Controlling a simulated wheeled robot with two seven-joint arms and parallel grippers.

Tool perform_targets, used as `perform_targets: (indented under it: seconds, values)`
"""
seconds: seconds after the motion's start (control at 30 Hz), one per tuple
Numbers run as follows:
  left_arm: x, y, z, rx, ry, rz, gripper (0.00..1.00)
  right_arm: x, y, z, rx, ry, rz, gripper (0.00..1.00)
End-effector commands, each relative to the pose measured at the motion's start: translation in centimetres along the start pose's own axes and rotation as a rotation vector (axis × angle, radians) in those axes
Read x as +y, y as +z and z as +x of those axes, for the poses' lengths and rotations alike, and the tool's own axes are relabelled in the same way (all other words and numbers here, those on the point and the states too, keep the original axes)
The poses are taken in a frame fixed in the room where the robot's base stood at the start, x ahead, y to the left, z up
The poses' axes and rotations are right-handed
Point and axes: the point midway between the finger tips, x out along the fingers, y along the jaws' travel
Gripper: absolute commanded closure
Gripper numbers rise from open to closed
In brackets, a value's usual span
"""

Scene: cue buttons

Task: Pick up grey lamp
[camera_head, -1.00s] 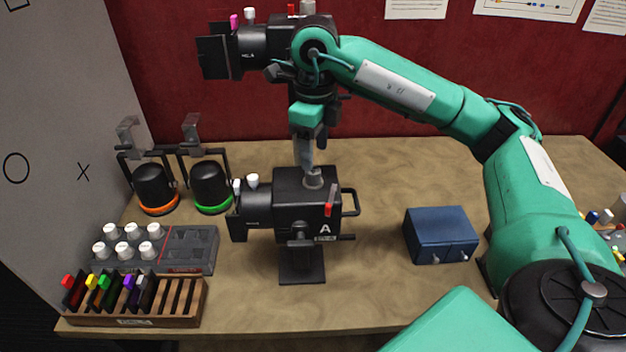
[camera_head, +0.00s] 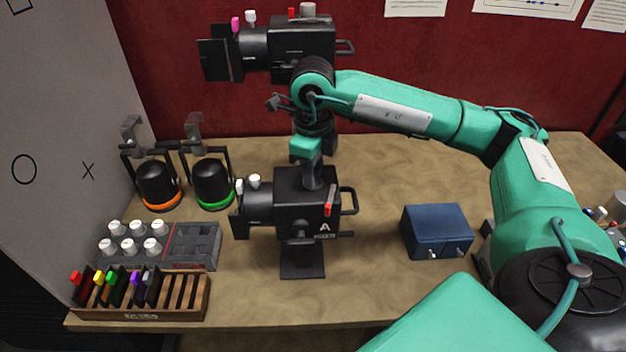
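A black projector-like machine marked A (camera_head: 300,205) stands on the table, with white knobs and a red lever. A short grey cylinder on its top, possibly the grey lamp, is now mostly hidden by my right gripper (camera_head: 313,178). The gripper points down and its fingertips are at that cylinder; whether they touch or close on it cannot be told. A similar black machine (camera_head: 303,50) stands higher at the back, with a grey cylinder (camera_head: 308,9) on top. My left gripper is not in view.
Two black domes with an orange ring (camera_head: 157,182) and a green ring (camera_head: 212,182) stand at left. A grey box with white knobs (camera_head: 190,245) and a wooden rack (camera_head: 190,295) of coloured slides are at front left. A blue box (camera_head: 436,230) is at right.

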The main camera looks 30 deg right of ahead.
Motion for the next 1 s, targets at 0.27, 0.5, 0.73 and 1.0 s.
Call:
perform_targets:
  seconds: [0.27,0.5,0.73,1.0]
  values:
    - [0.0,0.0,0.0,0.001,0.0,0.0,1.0,0.0,0.0,-0.1,0.0,0.0,0.0,0.95]
    - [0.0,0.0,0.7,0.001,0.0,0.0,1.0,-0.1,0.1,-1.6,-0.003,-0.001,0.0,0.95]
    - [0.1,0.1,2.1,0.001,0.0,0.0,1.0,-0.1,0.1,-5.7,-0.005,-0.002,-0.001,0.95]
    - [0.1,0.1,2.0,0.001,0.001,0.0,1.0,-0.2,0.1,-10.7,-0.004,-0.004,0.0,0.95]
